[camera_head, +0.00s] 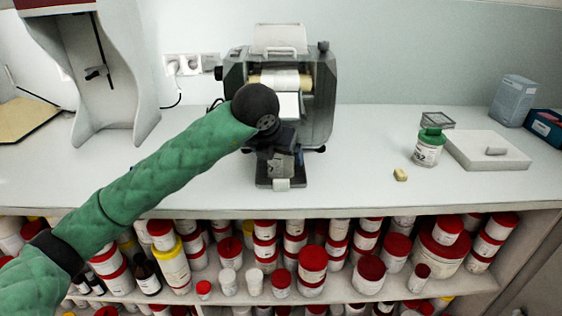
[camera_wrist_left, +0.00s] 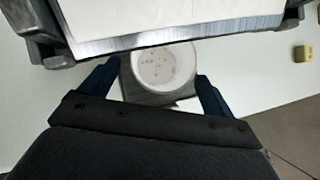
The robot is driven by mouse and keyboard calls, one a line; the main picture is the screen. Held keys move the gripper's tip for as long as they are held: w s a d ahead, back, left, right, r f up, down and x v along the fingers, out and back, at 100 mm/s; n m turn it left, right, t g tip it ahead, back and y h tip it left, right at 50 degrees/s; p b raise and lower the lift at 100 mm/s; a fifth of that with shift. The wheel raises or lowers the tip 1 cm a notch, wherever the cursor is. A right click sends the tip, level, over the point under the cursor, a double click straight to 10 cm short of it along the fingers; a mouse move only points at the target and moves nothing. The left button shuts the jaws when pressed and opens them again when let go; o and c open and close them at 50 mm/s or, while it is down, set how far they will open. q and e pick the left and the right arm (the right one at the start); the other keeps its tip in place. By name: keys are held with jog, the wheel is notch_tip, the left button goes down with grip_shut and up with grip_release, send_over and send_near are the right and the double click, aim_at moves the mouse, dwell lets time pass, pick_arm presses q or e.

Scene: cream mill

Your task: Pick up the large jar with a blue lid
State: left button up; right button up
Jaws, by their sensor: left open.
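No jar with a blue lid stands out in either view. A jar with a green lid (camera_head: 429,147) stands upright on the counter at right in the head view, well away from my left gripper. My left gripper (camera_head: 280,172) points down in front of the mill (camera_head: 322,100). In the left wrist view this gripper (camera_wrist_left: 158,72) is open, its dark fingers spread. A round white container (camera_wrist_left: 164,68) with small specks inside shows between and beyond the fingers; I cannot tell whether they touch it. My right gripper is not in view.
A white flat device (camera_head: 487,160) and a blue-grey box (camera_head: 513,98) are at the right. A small yellowish block (camera_head: 400,174) lies on the counter (camera_head: 365,150). Several red-lidded jars (camera_head: 312,258) fill the shelf below. A white stand (camera_head: 85,60) is at left.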

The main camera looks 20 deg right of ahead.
pick_arm(q)
jog(key=x, duration=0.3)
jog(key=shift+w+f, duration=0.1)
jog(key=shift+f, duration=0.05)
jog(key=c, duration=1.1)
jog(key=shift+o, duration=0.2)
